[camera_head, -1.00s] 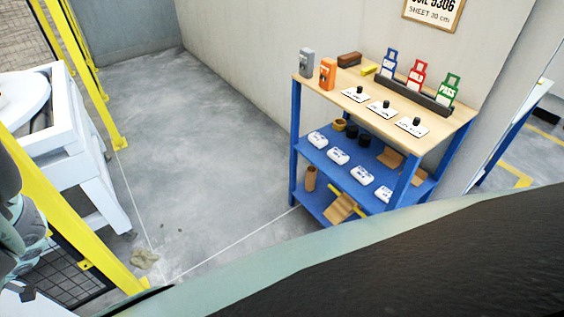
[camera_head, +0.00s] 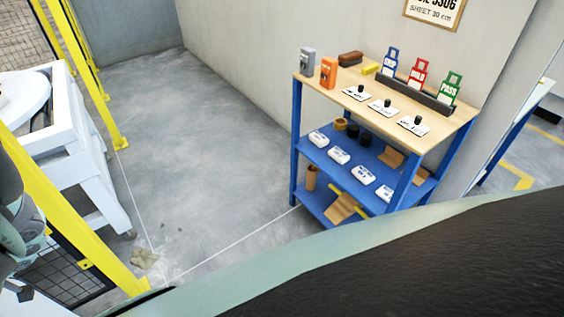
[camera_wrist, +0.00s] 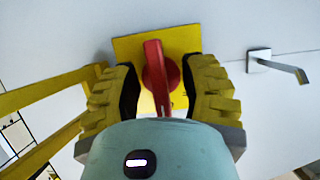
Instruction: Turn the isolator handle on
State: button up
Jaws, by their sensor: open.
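The isolator handle (camera_wrist: 155,76) is a red rotary handle on a yellow plate (camera_wrist: 126,48) fixed to a white surface, seen in the wrist view. Its grip bar runs nearly up and down in the picture, tilted slightly. My gripper (camera_wrist: 160,80) is open, with one yellow ribbed finger on each side of the red handle. Gaps show between the fingers and the handle's bar. The lower end of the handle is partly hidden behind my wrist. The head view shows neither the handle nor my gripper's fingers.
A metal lever or hook (camera_wrist: 278,65) sticks out from the white surface right of the plate. Yellow rails (camera_wrist: 45,92) lie at the left.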

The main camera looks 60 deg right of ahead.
jog(key=shift+d, duration=0.1)
jog(key=v, duration=1.2)
dwell(0.4)
jog(key=shift+r, duration=0.1)
dwell(0.4)
